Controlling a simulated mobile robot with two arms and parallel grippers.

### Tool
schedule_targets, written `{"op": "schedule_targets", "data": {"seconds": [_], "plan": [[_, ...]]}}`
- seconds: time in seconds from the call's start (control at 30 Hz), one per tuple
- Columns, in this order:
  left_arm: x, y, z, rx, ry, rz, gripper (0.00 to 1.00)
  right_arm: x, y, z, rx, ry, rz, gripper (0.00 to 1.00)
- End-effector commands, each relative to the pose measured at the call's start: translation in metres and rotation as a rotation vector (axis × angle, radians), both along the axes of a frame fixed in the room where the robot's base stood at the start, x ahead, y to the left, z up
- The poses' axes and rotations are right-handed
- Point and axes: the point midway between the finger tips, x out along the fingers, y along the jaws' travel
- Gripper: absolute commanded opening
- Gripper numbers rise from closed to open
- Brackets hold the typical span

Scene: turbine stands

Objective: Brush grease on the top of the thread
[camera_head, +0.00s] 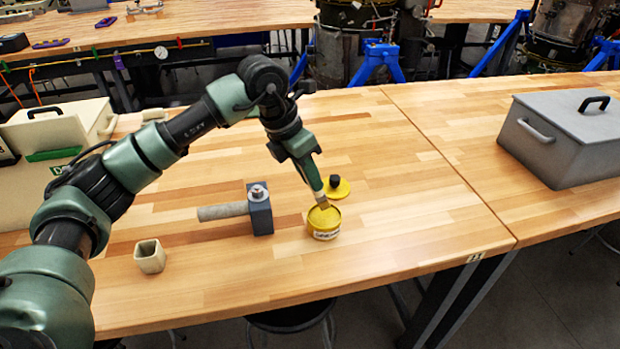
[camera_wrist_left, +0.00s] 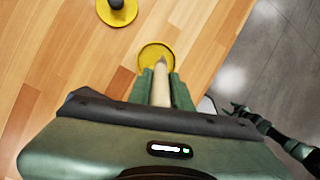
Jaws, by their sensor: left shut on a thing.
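My left gripper (camera_head: 313,183) is shut on a brush (camera_head: 322,202), which points down and slightly tilted. The brush's lower end is at the mouth of a yellow grease can (camera_head: 323,232); I cannot tell how deep the bristles are. In the left wrist view the pale brush handle (camera_wrist_left: 161,88) sits between the fingers, with its tip over the open can (camera_wrist_left: 145,51). A dark block with a grey cylinder (camera_head: 222,211) lies left of the can, and a metal threaded piece with a nut (camera_head: 258,192) stands up from it. My right gripper (camera_wrist_left: 240,109) shows small in the left wrist view.
The yellow lid with a black knob (camera_head: 340,192) lies just behind the can. A small beige square cup (camera_head: 150,257) stands at the left. A grey toolbox (camera_head: 568,140) stands at the right, and a beige case (camera_head: 60,128) at the far left. The front right of the table is clear.

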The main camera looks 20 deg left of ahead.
Motion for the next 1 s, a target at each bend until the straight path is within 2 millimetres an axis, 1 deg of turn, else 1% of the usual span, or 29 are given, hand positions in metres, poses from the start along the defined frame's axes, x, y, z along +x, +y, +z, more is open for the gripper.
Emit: {"op": "schedule_targets", "data": {"seconds": [0.03, 0.1, 0.5, 1.0], "plan": [[0.0, 0.0, 0.008, -0.001, -0.002, 0.0, 0.0, 0.0, 0.0, 0.005, 0.0, 0.0, 0.0, 0.6], [0.0, 0.0, 0.014, -0.001, -0.002, 0.0, 0.0, 0.0, 0.0, 0.009, 0.0, 0.0, 0.0, 0.6], [0.001, 0.0, 0.044, 0.0, -0.002, 0.001, 0.0, 0.0, 0.002, 0.026, 0.002, -0.001, 0.0, 0.6], [0.0, 0.0, 0.044, 0.0, -0.001, 0.0, 0.0, 0.0, 0.002, 0.026, 0.003, 0.0, 0.0, 0.6]]}}
